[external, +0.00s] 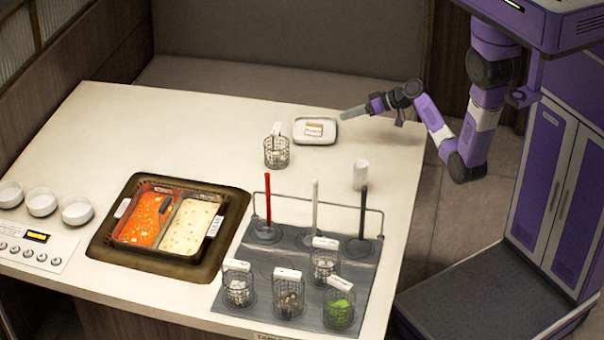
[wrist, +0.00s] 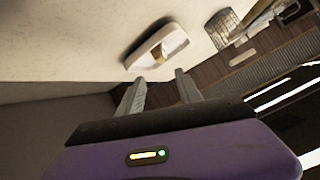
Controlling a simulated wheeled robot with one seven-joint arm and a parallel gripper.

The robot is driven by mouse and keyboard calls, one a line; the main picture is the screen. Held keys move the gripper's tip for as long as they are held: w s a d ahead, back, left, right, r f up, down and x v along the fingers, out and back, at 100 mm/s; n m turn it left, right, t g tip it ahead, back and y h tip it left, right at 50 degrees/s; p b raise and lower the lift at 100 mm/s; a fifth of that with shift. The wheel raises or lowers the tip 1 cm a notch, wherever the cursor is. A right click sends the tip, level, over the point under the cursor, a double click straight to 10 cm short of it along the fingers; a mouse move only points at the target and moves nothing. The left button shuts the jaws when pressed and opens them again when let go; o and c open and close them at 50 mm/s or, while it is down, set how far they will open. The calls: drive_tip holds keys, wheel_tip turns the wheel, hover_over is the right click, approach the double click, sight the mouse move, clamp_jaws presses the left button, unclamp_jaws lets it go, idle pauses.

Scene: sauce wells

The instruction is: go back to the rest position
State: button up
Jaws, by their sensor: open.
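My gripper (external: 352,113) is at the end of my purple and white arm, over the right edge of the table in the external view. It points left, near a small white tray (external: 316,140) that holds a pale piece of food (external: 314,128). In the wrist view my gripper (wrist: 158,84) shows two grey fingers spread apart with nothing between them. The white tray (wrist: 139,61) with a tan item lies beyond the fingertips. The gripper looks apart from the tray.
A wire basket (external: 277,153) stands left of the tray, and a white cup (external: 361,174) stands near the right edge. A grey rack (external: 262,290) holds several baskets and upright handles. A sunken pan (external: 225,262) holds red and white sauces. Bowls (external: 41,203) stand far left.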

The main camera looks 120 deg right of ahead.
idle(0.7)
drive_tip(key=s+d+r+m+g+h, duration=0.3)
drive_tip(key=s+r+h, duration=0.1)
drive_tip(key=w+a+r+n+t, duration=0.1)
drive_tip(key=w+a+n+t, duration=0.1)
drive_tip(key=w+a, duration=0.65)
drive_tip(key=w+a+r+n+t, duration=0.2)
drive_tip(key=w+a, duration=0.1)
drive_tip(key=a, duration=1.1)
drive_tip(key=w+a+r+n+t, duration=0.1)
drive_tip(key=w+a+n+t, duration=0.1)
drive_tip(key=w+a, duration=0.65)
drive_tip(key=s+a+n+t+y, duration=0.1)
drive_tip(key=s+a+n+y, duration=0.2)
drive_tip(key=a, duration=0.5)
drive_tip(key=s+a+r+n+t+y, duration=0.1)
drive_tip(key=s+a+n+y, duration=0.2)
drive_tip(key=a+y, duration=0.2)
drive_tip(key=s+a+n+y, duration=0.3)
drive_tip(key=a+y, duration=0.1)
drive_tip(key=a, duration=0.8)
drive_tip(key=shift+r+n+t, duration=0.4)
